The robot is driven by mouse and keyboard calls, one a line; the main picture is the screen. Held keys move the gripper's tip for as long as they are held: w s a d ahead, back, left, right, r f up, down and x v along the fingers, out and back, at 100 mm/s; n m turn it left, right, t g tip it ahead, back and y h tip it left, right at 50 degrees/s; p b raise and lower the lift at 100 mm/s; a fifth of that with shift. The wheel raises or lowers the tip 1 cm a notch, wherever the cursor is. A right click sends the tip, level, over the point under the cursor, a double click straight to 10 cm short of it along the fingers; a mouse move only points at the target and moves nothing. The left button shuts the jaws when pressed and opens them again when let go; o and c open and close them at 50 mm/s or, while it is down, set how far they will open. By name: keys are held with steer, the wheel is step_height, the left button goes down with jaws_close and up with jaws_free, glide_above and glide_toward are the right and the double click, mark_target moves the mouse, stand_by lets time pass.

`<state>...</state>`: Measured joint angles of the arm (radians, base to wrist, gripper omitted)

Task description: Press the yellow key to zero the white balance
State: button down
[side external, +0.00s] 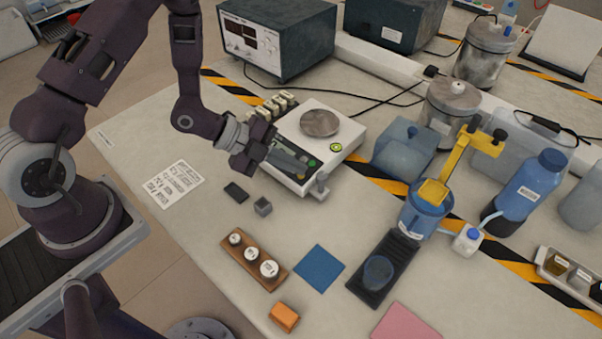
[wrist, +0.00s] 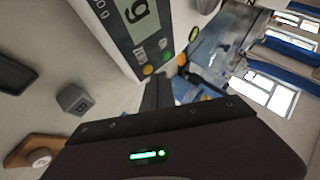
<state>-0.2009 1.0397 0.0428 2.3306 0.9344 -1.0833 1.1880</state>
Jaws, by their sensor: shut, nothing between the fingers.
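The white balance (side external: 338,150) stands on the bench with a round metal pan on top. In the wrist view its front panel (wrist: 120,45) shows a grey display with a large "g". The yellow key (wrist: 147,70) is at the lower end of that panel, beside a green key (wrist: 166,55). My gripper (wrist: 158,90) is shut and empty, with its fingertips close to the yellow key. I cannot tell whether they touch it.
A grey cube (side external: 262,206) and a dark slab (side external: 236,192) lie in front of the balance. A wooden block with weights (side external: 250,258) is nearer. A power supply (side external: 277,40) stands behind.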

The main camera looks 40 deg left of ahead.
steer(key=shift+s+r, duration=0.1)
steer(key=shift+r, duration=0.2)
steer(key=shift+s+r, duration=0.25)
steer(key=shift+r, duration=1)
steer(key=shift+s+r, duration=0.25)
steer(key=shift+r, duration=0.95)
